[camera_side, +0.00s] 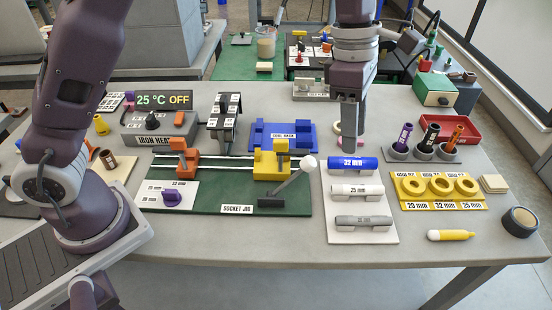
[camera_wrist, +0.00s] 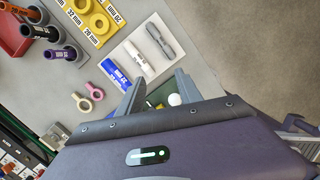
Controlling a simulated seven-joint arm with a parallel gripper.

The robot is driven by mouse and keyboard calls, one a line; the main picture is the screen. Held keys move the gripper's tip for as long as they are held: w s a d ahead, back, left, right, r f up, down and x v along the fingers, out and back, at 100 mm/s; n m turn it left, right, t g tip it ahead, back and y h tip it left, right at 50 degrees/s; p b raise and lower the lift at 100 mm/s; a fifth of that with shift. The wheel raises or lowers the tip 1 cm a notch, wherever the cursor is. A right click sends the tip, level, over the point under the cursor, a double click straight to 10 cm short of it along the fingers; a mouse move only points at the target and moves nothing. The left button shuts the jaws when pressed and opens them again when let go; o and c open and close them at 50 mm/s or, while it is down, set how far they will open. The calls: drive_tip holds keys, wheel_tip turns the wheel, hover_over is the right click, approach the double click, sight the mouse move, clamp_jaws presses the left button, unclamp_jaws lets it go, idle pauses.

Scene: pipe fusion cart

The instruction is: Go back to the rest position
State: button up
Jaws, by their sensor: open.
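My gripper (camera_side: 349,140) points down over the back middle of the grey table (camera_side: 300,245), behind the blue 32 mm pipe (camera_side: 352,163). In the wrist view my gripper (camera_wrist: 158,92) has its two fingers apart, with nothing held between them. Part of the yellow clamp and the white lever knob (camera_wrist: 174,99) show beyond the gap. A cream ring and a pink ring (camera_wrist: 95,92) lie on the table near the gripper; in the side view the fingers partly hide them.
The green socket jig (camera_side: 225,199) stands left of the pipes, its lever (camera_side: 290,182) rising toward the gripper. The heater (camera_side: 158,125) reads 25 °C OFF. Upright tools stand in holders (camera_side: 422,151) at right, behind a yellow ring rack (camera_side: 437,188). The front table strip is mostly clear.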

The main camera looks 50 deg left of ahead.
drive_tip(key=s+a+r+m+t, duration=0.3)
drive_tip(key=s+a+r+m, duration=0.8)
drive_tip(key=s, duration=0.3)
drive_tip(key=s+a+f+m+t+y, duration=0.1)
drive_tip(key=s+a+f+m, duration=0.1)
drive_tip(key=s+m, duration=0.3)
drive_tip(key=s+a+f+m+t+y, duration=0.1)
drive_tip(key=s+a+f+m, duration=0.1)
drive_tip(key=s+a+m, duration=0.2)
drive_tip(key=s+m, duration=0.2)
drive_tip(key=s, duration=0.1)
drive_tip(key=shift+a+f+t, duration=0.2)
drive_tip(key=shift+a+t, duration=0.05)
drive_tip(key=shift+t, duration=0.05)
drive_tip(key=shift+s, duration=0.1)
